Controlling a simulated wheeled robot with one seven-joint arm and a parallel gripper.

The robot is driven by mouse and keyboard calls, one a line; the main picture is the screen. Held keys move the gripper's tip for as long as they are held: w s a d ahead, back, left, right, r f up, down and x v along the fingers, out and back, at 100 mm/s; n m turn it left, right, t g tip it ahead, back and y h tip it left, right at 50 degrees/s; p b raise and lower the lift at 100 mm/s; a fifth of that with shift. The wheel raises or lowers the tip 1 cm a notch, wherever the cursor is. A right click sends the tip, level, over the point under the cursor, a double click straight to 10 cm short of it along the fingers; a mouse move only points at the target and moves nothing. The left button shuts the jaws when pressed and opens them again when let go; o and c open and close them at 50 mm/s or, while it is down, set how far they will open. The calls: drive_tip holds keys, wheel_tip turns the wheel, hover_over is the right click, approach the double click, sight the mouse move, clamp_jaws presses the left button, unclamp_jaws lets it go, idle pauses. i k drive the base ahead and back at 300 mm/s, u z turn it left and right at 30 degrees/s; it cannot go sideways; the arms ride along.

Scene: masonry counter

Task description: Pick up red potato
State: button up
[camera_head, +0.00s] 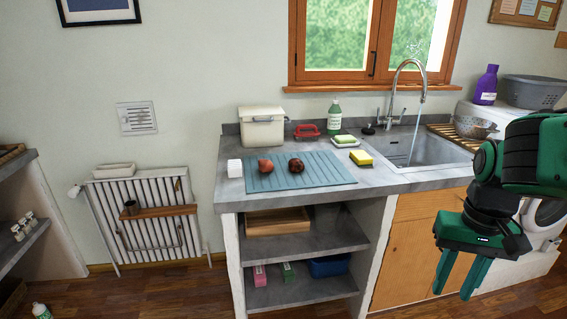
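Two roundish items lie apart on a blue-grey ribbed mat (325,170) on the counter. The left one is a smooth reddish-brown lump (265,166), which looks like the red potato. The right one is a darker, mottled brown-red lump (296,164); I cannot tell for sure what it is. My gripper (457,277) is at the lower right, in front of the wooden cabinet door, fingers pointing down. Its two green fingers are apart with nothing between them. It is well to the right of the mat and both lumps, touching neither.
The grey counter (230,195) also holds a white cup-like block (234,168), a cream box (262,128), a red-handled brush (306,131), a green bottle (334,118) and a yellow sponge (361,157). The sink (425,150) is to the right. Open shelves (300,287) are below.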

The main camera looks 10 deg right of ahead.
sight(295, 165)
drive_tip(key=i, duration=1.35)
drive_tip(key=z, duration=0.1)
